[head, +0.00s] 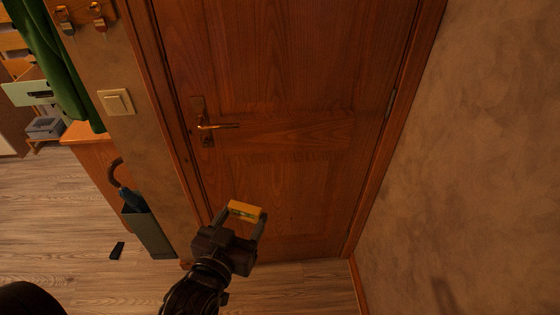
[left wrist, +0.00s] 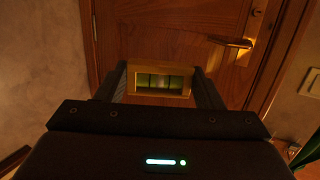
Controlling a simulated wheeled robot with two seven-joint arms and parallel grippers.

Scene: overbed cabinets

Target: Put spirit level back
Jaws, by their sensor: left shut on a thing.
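The spirit level (head: 245,210) is a small yellow block with a green vial. My left gripper (head: 243,213) is shut on it and holds it in front of the wooden door, low in the head view. In the left wrist view the spirit level (left wrist: 161,82) sits between the two fingers (left wrist: 161,84), its vial window facing the camera. My right gripper is not in view. No clear resting place for the level can be made out.
The closed wooden door (head: 300,160) has a brass handle (head: 218,126). A bare wall (head: 480,150) stands on the right. An umbrella stand (head: 150,233), a dark object (head: 117,250) on the floor, a light switch (head: 116,102) and hanging keys (head: 98,18) are on the left.

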